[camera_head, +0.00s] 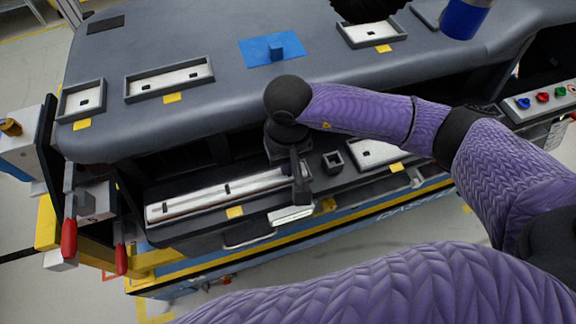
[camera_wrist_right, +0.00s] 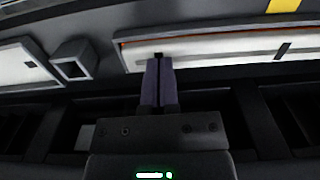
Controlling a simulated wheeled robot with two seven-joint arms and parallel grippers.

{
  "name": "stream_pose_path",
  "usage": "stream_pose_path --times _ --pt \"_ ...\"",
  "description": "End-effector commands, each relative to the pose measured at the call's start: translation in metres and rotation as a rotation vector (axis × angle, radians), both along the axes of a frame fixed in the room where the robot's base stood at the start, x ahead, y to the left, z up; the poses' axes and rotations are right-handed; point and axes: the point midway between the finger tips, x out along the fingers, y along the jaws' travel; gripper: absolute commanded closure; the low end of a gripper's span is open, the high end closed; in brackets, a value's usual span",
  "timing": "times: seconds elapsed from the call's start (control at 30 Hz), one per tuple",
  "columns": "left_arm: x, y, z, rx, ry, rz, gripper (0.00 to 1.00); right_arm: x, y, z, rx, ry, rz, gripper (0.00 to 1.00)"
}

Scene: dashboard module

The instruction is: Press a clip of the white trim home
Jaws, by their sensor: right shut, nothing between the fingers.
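The long white trim (camera_head: 210,197) lies in a dark tray on the lower ledge of the dashboard module. Small dark clips show along it, one (camera_head: 228,189) near its middle. My right gripper (camera_head: 302,198) points down at the trim's right end, its fingers shut and empty. In the right wrist view, the closed fingertips (camera_wrist_right: 158,60) overlap the edge of the trim (camera_wrist_right: 220,52) near one end. A small dark spot shows right at the tips; another dark clip (camera_wrist_right: 282,51) is farther along. Whether the fingers touch the trim is unclear. My left gripper is out of view.
A small square dark socket (camera_head: 332,161) and another white panel (camera_head: 378,153) lie right of the trim. The upper dashboard holds framed white panels (camera_head: 170,80) and a blue piece (camera_head: 275,50). Coloured buttons (camera_head: 543,97) are at the far right.

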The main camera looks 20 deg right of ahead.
Motion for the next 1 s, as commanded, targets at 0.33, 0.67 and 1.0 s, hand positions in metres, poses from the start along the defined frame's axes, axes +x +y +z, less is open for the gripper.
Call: stream_pose_path --times 0.33,0.67,1.0 --pt "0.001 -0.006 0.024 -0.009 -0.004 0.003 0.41 0.0 0.0 0.037 -0.002 0.0 0.0 1.0" --pt "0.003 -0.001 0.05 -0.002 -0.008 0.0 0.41 0.0 0.0 0.08 -0.001 0.001 0.0 1.0" --pt "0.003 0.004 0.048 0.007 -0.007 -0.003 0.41 0.0 0.0 0.079 -0.001 0.001 0.0 1.0"
